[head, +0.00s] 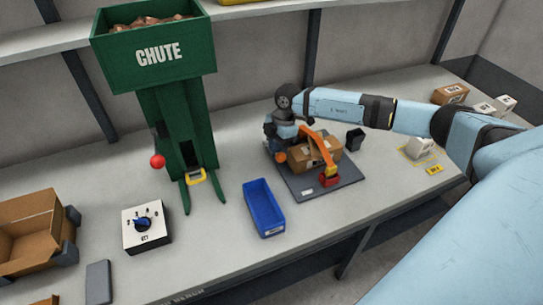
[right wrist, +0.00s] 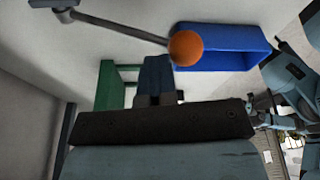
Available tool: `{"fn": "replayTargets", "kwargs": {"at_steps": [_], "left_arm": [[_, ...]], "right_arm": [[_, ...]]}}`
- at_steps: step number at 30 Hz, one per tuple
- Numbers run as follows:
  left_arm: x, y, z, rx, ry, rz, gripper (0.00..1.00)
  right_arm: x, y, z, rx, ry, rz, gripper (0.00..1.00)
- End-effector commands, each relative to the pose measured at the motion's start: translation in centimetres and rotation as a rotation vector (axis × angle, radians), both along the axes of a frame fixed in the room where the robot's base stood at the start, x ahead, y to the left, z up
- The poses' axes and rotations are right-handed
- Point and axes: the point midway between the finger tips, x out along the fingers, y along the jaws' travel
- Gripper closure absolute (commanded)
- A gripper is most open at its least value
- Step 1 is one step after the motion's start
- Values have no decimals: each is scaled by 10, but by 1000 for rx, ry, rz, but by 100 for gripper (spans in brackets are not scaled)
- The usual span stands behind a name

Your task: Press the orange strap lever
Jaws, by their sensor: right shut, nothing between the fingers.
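The strapping machine has a dark base plate (head: 337,189), an orange arch (head: 322,145) and a cardboard box (head: 312,159) under the arch. The orange lever knob (head: 280,156) sits at the left of the box. In the right wrist view the knob (right wrist: 186,48) is a round ball on a thin grey rod. My right gripper (head: 272,143) points down just above and beside the knob. Its shut, empty fingers (right wrist: 156,70) show in the wrist view with the knob close to their right; contact cannot be told. My left gripper is not in view.
A blue tray (head: 264,209) lies left of the base plate. A dark cup (head: 355,139) stands behind the box. The green chute (head: 175,110), a control box (head: 146,228) and an open carton (head: 30,226) are further left. Small boxes (head: 451,94) stand at right.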

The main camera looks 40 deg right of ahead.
Motion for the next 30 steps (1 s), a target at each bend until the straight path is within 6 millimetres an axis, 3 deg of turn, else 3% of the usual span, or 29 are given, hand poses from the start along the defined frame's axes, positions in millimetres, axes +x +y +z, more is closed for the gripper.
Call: {"fn": "replayTargets", "kwargs": {"at_steps": [6, 12, 30], "left_arm": [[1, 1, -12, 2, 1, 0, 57], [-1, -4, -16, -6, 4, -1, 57], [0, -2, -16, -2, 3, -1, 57]], "right_arm": [[-3, -12, 50, 1, -6, 2, 100], [-5, -18, 77, 2, -4, 1, 100], [-5, -19, 85, 1, -3, 1, 100]]}}
